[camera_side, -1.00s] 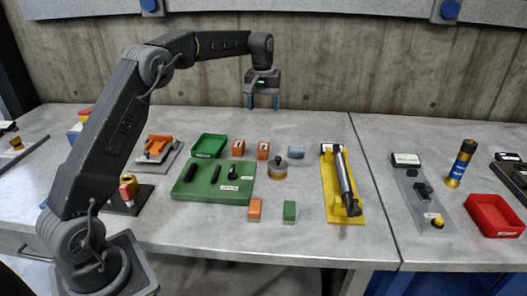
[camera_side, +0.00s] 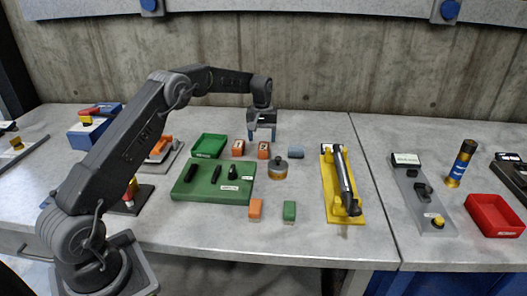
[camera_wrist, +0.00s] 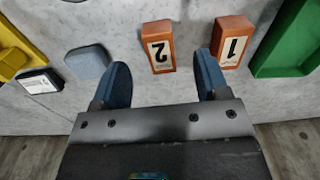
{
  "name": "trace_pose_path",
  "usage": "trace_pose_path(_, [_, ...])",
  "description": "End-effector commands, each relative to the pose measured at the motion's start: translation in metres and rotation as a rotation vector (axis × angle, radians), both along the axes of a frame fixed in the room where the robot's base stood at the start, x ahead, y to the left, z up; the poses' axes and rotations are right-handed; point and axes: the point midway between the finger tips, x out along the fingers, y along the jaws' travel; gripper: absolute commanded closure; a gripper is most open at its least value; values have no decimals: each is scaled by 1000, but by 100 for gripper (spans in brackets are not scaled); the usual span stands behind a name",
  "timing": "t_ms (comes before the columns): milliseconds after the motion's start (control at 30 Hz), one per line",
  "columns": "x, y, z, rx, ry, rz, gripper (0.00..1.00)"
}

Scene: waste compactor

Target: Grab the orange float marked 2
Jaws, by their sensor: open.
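The orange float marked 2 (camera_wrist: 158,47) lies on the grey table, its white label upside down in the wrist view. In the side view it is the right one of two orange floats at the back (camera_side: 263,150). My gripper (camera_side: 262,135) is open and empty, pointing down above this float. In the wrist view the blue fingertips (camera_wrist: 163,75) stand apart to the left and right of the float, which shows between and just beyond them. I cannot tell the exact height gap.
The orange float marked 1 (camera_wrist: 233,42) lies close beside it, near the right finger in the wrist view. A blue-grey block (camera_wrist: 88,63) is near the left finger.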

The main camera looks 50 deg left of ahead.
Motion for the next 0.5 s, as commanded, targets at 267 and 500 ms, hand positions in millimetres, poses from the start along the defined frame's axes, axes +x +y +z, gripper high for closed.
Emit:
trace_pose_path(267, [2, -1, -35, -1, 4, 0, 32])
trace_pose_path(500, [3, -1, -50, 1, -1, 1, 32])
